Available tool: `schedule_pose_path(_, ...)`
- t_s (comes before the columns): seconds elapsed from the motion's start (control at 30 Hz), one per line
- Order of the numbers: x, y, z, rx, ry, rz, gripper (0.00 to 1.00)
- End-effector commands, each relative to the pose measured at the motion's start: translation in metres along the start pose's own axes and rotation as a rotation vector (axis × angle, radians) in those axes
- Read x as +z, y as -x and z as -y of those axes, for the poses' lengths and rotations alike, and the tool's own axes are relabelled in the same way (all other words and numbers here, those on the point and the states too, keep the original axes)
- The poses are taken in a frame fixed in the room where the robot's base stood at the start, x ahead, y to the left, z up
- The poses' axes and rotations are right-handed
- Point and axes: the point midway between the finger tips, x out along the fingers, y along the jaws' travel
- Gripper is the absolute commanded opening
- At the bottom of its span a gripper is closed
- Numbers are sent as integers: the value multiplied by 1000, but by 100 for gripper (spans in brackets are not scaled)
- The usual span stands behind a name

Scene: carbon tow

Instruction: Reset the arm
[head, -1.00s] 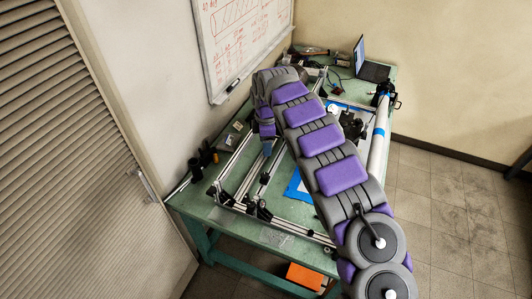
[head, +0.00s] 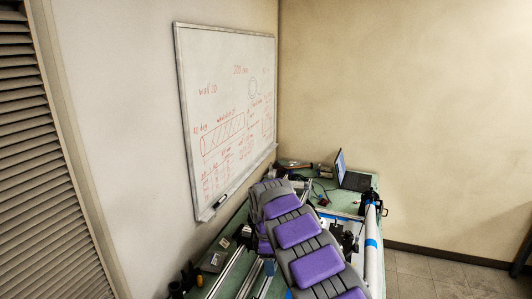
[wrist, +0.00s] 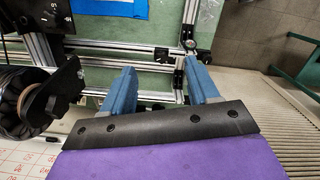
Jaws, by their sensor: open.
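My gripper (wrist: 162,88) shows in the wrist view with its two blue fingers spread apart and nothing between them. It hangs over the edge of the green workbench (wrist: 118,60), near the aluminium rails (wrist: 120,50) of a frame. In the head view my purple-padded arm reaches out over the bench toward the whiteboard wall. A bit of a blue finger shows beside the arm there, but the fingertips are mostly hidden.
A white tube (head: 372,250) with blue bands lies along the bench's right side. An open laptop (head: 352,177) stands at the far corner. A whiteboard (head: 228,110) hangs on the left wall. A black spool-like part (wrist: 22,105) sits left of my gripper.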

Motion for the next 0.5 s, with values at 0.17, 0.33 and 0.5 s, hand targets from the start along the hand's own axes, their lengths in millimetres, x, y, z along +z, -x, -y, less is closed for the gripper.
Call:
schedule_pose_path(0.17, 49, 21, 29, 3, -230, 55, 60)
schedule_pose_path(0.33, 89, 36, 65, 1, -442, 85, 60)
schedule_pose_path(0.5, 120, 48, 111, -3, -643, 97, 60)
